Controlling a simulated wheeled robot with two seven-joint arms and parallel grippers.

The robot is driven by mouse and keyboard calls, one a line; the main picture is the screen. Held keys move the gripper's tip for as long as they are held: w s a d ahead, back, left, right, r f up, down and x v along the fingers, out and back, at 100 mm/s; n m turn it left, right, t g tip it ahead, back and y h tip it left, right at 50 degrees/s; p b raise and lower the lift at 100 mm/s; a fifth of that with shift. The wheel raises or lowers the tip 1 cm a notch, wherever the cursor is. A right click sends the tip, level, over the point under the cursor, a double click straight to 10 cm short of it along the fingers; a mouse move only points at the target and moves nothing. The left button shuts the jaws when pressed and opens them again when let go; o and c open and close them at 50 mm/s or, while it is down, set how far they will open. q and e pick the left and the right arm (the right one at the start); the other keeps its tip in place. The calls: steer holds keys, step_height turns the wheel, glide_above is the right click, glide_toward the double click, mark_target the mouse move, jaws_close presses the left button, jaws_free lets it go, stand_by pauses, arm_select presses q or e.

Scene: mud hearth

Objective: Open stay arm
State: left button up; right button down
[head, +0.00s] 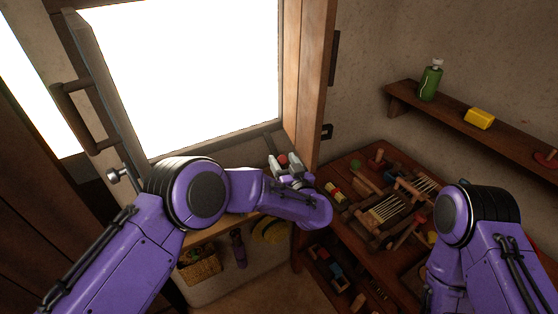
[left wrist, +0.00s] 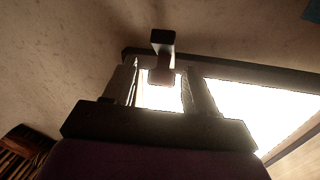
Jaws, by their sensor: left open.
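The window (head: 200,75) stands bright in its wooden frame, with a dark handle (head: 85,118) on its left side. A dark bar (head: 268,140) near the sill, by the frame's lower right corner, seems to be the stay arm. A small red knob (head: 282,159) shows there. My left gripper (head: 286,163) is open, with its fingers on either side of the red knob. In the left wrist view, a dark bracket-like piece (left wrist: 162,40) and a reddish end (left wrist: 162,77) show between the open fingers (left wrist: 166,92). Contact cannot be told. My right gripper is out of view.
A wooden workbench (head: 352,230) with several toys and tools stands at the right. A wall shelf (head: 455,118) carries a green bottle (head: 430,82) and a yellow block (head: 480,118).

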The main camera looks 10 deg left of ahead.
mark_target(276, 151)
arm_select(q)
steer(key=shift+w+a+f, duration=0.25)
steer(key=shift+w+a, duration=0.2)
steer(key=shift+w, duration=0.3)
steer(key=shift+w+a+r+b, duration=0.25)
steer(key=shift+w+b, duration=0.1)
steer(key=shift+w, duration=0.1)
steer(key=shift+d+r, duration=0.1)
steer(key=shift+d, duration=0.05)
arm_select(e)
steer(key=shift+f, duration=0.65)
arm_select(q)
steer(key=shift+s, duration=0.1)
jaws_close()
steer(key=shift+r, duration=0.4)
steer(key=shift+f, duration=0.1)
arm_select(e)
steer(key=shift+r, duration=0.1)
arm_select(q)
steer(key=shift+r, duration=0.2)
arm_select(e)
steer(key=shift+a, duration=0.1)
